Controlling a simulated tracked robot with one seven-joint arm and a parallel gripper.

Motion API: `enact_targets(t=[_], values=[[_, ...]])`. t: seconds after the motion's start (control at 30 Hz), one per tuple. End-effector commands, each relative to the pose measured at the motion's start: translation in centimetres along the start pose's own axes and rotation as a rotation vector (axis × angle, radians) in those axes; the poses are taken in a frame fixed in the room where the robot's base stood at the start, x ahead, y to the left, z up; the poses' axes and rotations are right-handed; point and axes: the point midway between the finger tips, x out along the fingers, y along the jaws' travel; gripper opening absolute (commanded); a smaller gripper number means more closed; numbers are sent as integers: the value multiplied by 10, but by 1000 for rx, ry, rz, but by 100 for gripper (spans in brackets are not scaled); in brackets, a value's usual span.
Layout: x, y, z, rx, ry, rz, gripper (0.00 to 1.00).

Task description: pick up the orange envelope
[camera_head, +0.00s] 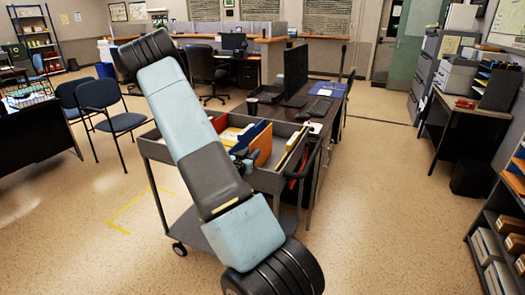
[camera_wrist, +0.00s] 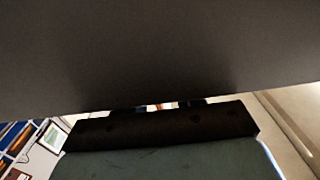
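An orange envelope (camera_head: 263,146) stands upright and slightly tilted in the top tray of a grey cart (camera_head: 270,183). A blue folder (camera_head: 250,131) stands behind it, and a yellow-orange item (camera_head: 229,134) is to its left. My gripper (camera_head: 244,158) seems to be at the tray, just left of the envelope and partly hidden by my arm. Whether it touches the envelope cannot be told. In the wrist view a dark grey surface fills the top, a black block crosses the middle, and the fingers are mostly hidden. No orange envelope can be made out there.
Cream folders (camera_head: 297,138) stand at the tray's right side. A desk with a monitor (camera_head: 296,72) and a dark cup (camera_head: 252,106) adjoins the cart behind. Blue chairs (camera_head: 103,97) are at left; shelves (camera_head: 503,232) at right. Floor on both sides is open.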

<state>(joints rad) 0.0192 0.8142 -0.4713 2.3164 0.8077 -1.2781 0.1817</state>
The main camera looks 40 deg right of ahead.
Motion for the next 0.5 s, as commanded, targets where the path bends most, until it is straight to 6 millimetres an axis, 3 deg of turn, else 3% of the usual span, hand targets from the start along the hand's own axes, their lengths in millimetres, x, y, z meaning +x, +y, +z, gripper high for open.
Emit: enact_targets(t=[0.13, 0.37, 0.5], values=[[18, 0, 0, 0, 1, 1, 36], [21, 0, 0, 0, 0, 0, 36], [20, 0, 0, 0, -1, 1, 25]])
